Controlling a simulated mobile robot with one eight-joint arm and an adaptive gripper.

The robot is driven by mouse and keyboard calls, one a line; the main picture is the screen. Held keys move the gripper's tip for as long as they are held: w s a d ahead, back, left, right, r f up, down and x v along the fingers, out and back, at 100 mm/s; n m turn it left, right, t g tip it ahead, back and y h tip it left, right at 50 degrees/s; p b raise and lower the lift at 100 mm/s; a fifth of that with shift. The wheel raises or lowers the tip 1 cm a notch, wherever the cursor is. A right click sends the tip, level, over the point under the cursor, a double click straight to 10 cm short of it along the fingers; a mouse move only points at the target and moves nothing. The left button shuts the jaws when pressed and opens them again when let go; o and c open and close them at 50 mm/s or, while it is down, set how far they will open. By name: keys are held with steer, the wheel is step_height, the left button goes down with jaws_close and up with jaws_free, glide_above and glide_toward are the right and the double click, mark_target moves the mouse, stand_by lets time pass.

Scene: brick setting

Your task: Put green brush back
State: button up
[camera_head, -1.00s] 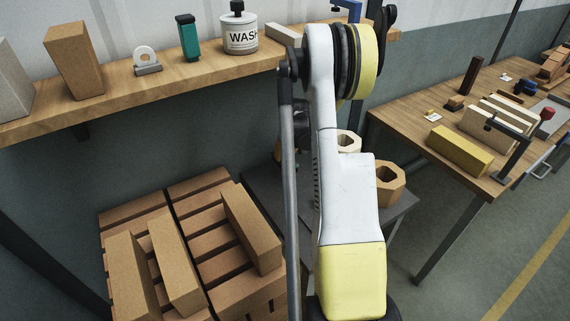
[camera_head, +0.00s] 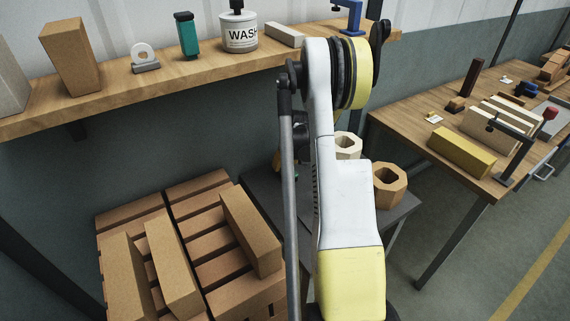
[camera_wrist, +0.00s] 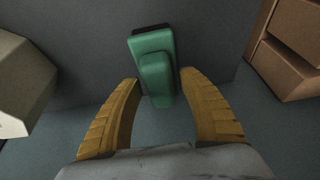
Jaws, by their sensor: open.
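A green brush (camera_wrist: 157,66) with a dark strip along its far edge is in the wrist view, on or just above a dark grey table. My gripper (camera_wrist: 160,88) is open, its two yellow fingers on either side of the brush's near end, with visible gaps. I cannot tell whether the fingers are level with it. In the head view my arm hides most of the gripper and brush. A teal-green upright item with a black top (camera_head: 187,36) stands on the wooden shelf (camera_head: 105,100).
The shelf also holds a brick (camera_head: 72,57), a white tub (camera_head: 239,34) and a blue tool (camera_head: 348,16). A workbench (camera_head: 400,123) is at right.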

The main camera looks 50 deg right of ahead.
steer(key=p+v, duration=0.4)
steer(key=v, duration=0.8)
steer(key=w+a+r+n, duration=0.1)
steer(key=a+r, duration=0.6)
steer(key=a, duration=0.5)
steer(key=a+r+n, duration=0.1)
steer(key=a+r, duration=0.7)
steer(key=a, duration=0.3)
steer(key=s+a+r+t, duration=0.1)
steer(key=s+a, duration=0.5)
steer(key=a, duration=0.4)
steer(key=s+a+r+n+t+y, duration=0.1)
steer(key=s+a+r, duration=0.1)
steer(key=s+a, duration=0.5)
steer(key=a, duration=0.3)
steer(key=shift+n+t, duration=0.3)
steer(key=shift+t, duration=0.1)
